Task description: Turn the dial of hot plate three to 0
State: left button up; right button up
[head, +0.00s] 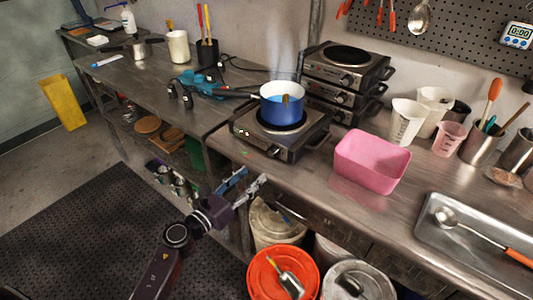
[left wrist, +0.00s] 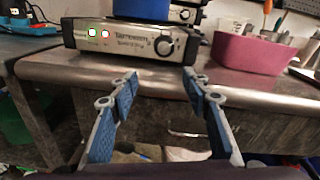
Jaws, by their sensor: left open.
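A hot plate (head: 283,143) stands at the front edge of the steel bench with a blue pot (head: 284,108) on it. The dial's setting is too small to read. I see no number marking this as hot plate three. My left gripper (head: 253,175) is open and empty, in front of and below the bench edge. In the left wrist view its fingers (left wrist: 159,74) point towards the dial, apart from it.
More hot plates (head: 343,76) are stacked behind. A pink tub (head: 371,161) stands to the right on the bench (head: 300,185). Buckets, one with an orange lid (head: 262,278), stand below. A teal tool (head: 203,82) lies left of the pot.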

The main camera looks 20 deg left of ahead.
aim_at(270, 154)
pick_arm(q)
jog(key=w+d, duration=0.1)
jog(key=w, duration=0.1)
jog(key=w+d+r+m, duration=0.1)
jog(key=w, duration=0.2)
jog(key=w+d+r+m+p, duration=0.1)
jog(key=w, duration=0.1)
jog(key=shift+w+r, duration=0.25)
jog(key=c, duration=1.2)
